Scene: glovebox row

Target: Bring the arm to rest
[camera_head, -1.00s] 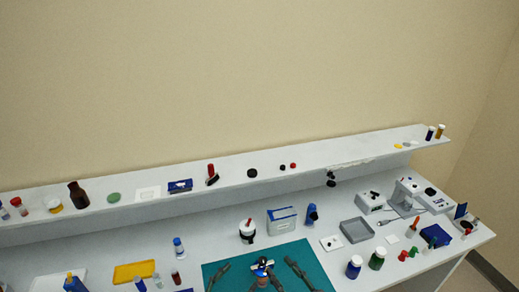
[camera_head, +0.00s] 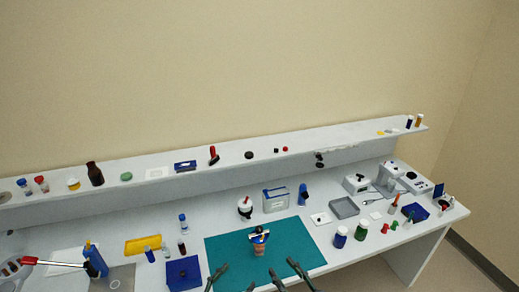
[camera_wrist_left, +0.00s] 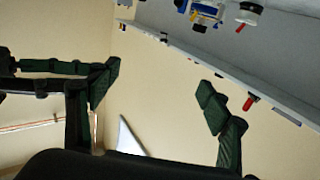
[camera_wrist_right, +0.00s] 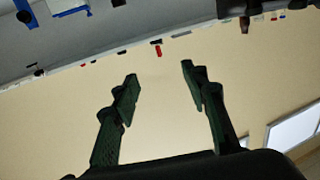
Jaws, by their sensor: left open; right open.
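My left gripper (camera_head: 235,278) is at the bottom edge of the head view, over the front of the teal mat (camera_head: 225,250). It is open and empty; its spread fingers also show in the left wrist view (camera_wrist_left: 158,85). My right gripper (camera_head: 284,270) is just to its right, also open and empty, as the right wrist view (camera_wrist_right: 160,78) shows. A small striped item with a blue and white top (camera_head: 259,241) stands on the mat behind the grippers, apart from both. The rest of both arms is out of the head view.
A raised shelf (camera_head: 220,168) with several small bottles and caps runs along the back. A yellow tray (camera_head: 143,245) and a blue box (camera_head: 183,273) lie left of the mat. A grey tray (camera_head: 344,208) and several bottles stand to the right.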

